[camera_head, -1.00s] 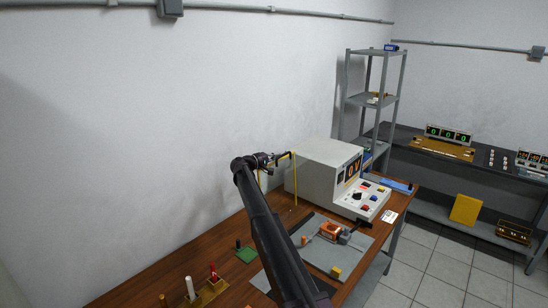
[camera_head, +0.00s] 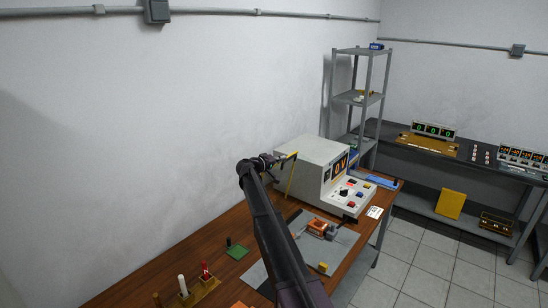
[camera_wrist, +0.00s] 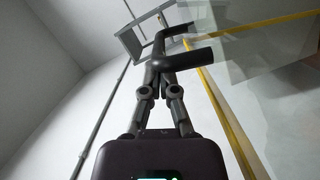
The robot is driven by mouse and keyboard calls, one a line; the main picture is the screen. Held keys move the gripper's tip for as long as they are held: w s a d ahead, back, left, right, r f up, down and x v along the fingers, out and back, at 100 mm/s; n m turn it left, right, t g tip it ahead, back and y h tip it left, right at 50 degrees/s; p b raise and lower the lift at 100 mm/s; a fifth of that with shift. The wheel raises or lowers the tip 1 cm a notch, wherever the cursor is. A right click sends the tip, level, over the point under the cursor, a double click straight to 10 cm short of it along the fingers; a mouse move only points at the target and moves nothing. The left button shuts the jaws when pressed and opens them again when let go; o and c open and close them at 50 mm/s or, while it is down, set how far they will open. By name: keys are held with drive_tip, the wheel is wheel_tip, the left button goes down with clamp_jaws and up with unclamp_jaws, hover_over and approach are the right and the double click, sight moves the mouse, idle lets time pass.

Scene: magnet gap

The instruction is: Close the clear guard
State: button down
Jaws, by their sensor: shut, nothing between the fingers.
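The clear guard (camera_head: 291,178) shows in the head view mainly as a thin yellow edge, leaning with its top to the right, beside the grey instrument box. In the wrist view the guard (camera_wrist: 232,130) is a see-through panel with yellow edges, raised, to the right of my fingers. My gripper (camera_head: 292,156) is at the guard's upper end in the head view. In the wrist view my gripper (camera_wrist: 205,37) is shut and empty, its dark fingertips overlapping the panel's left side. I cannot tell whether they touch it. My arm hides part of the bench and guard.
The grey instrument box (camera_head: 308,160) stands close right of the guard. A grey mat (camera_head: 345,243) holds an orange device (camera_head: 322,228) and a yellow block (camera_head: 323,268). Posts on a brass base (camera_head: 203,290) stand at the front left. A shelf rack (camera_head: 358,98) stands behind.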

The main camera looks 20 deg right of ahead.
drive_tip(key=s+d+f+m+t+y+b, duration=0.1)
drive_tip(key=s+d+f+m+b, duration=0.25)
drive_tip(key=s+d, duration=0.45)
drive_tip(key=s+d+f+m+y+b, duration=0.15)
drive_tip(key=s+d+f+m, duration=0.35)
drive_tip(key=s, duration=0.6)
drive_tip(key=s+d+f+m+b, duration=0.1)
drive_tip(key=s+d+f+b, duration=0.4)
drive_tip(key=f+b, duration=0.4)
drive_tip(key=s+d+f+m+t+b, duration=0.1)
drive_tip(key=s+d+f+b, duration=0.3)
drive_tip(key=f+b, duration=0.6)
drive_tip(key=shift+s+d+f+m+t+y+b, duration=0.15)
drive_tip(key=shift+s+d+m+t+y+b, duration=0.25)
drive_tip(key=shift+s+b, duration=0.45)
drive_tip(key=shift+s, duration=0.15)
drive_tip(key=shift+r+p, duration=0.2)
drive_tip(key=shift+p, duration=0.15)
